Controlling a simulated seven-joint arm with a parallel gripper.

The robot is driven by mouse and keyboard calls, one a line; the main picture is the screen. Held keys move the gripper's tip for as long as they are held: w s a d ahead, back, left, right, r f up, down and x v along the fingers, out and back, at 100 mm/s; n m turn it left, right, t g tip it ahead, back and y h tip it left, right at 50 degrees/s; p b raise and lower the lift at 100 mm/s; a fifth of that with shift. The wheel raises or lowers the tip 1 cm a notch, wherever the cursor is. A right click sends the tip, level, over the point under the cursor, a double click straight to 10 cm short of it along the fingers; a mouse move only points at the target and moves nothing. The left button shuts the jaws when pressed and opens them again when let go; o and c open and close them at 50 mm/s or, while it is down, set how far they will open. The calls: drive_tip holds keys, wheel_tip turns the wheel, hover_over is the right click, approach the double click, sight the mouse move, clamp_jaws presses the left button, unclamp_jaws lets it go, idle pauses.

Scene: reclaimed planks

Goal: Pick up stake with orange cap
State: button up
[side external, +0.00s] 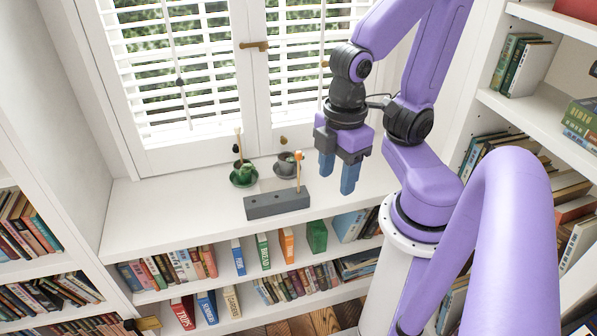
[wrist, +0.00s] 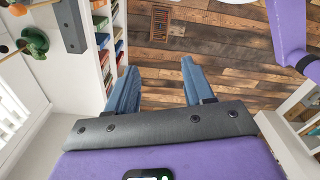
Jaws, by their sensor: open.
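The stake with the orange cap (side external: 298,172) stands upright in a long grey block (side external: 270,206) on the white shelf top under the window. In the wrist view the orange cap (wrist: 17,9) is at the top left corner, beside the grey block (wrist: 71,28). My gripper (side external: 338,172) has blue fingers pointing down. It is open and empty, to the right of the stake and apart from it. In the wrist view the fingers (wrist: 160,72) are spread over the floor beyond the shelf, with nothing between them.
A dark grey cup (side external: 286,166) stands behind the stake. Books (side external: 286,245) fill shelves below. The shelf top left of the green cup is clear. The wooden floor (wrist: 225,60) lies far below.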

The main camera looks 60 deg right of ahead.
drive_tip(key=n, duration=1.1)
hover_over(299, 152)
drive_tip(key=f, duration=1.1)
drive_tip(key=shift+s+d+f, duration=0.2)
drive_tip(key=shift+d+f, duration=0.15)
drive_tip(key=shift+f, duration=0.05)
drive_tip(key=shift+w+a+f, duration=0.1)
drive_tip(key=shift+a+f, duration=0.05)
drive_tip(key=shift+f, duration=0.75)
drive_tip(key=shift+w+a+f, duration=0.1)
drive_tip(key=shift+a+f, duration=0.05)
drive_tip(key=shift+f, duration=0.75)
drive_tip(key=shift+w+a+f, duration=0.1)
drive_tip(key=shift+a+f, duration=0.05)
drive_tip(key=shift+f, duration=0.75)
clamp_jaws()
